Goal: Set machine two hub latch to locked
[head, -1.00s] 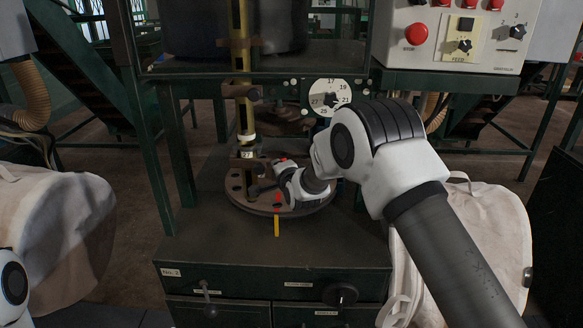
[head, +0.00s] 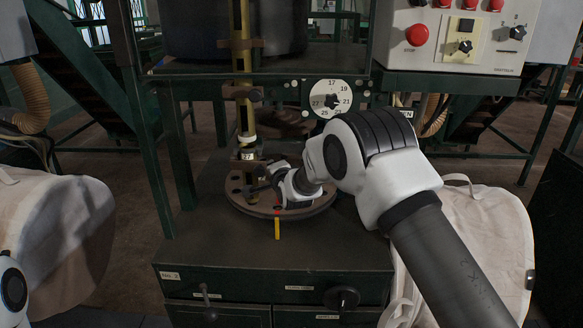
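The machine, labelled No. 2 (head: 170,275), stands in front of me in the head view. A round brown disc (head: 237,196) with dark holes sits on its top around a brass-coloured upright post (head: 247,118). My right arm comes in from the right, low over the disc. My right gripper (head: 262,188) is small and dark beside the post's foot, partly hidden by my wrist. I cannot tell whether it is open or touching anything. The hub latch cannot be made out clearly there. A red mark (head: 277,211) shows at the disc's front edge, above a yellow pointer (head: 277,229). My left gripper is out of view.
A numbered dial (head: 331,99) is behind my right arm. A control box (head: 450,40) with red buttons and knobs hangs at upper right. A lever (head: 207,298) and black knob (head: 341,297) are on the cabinet front. Pale bags stand left (head: 50,235) and right (head: 475,225).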

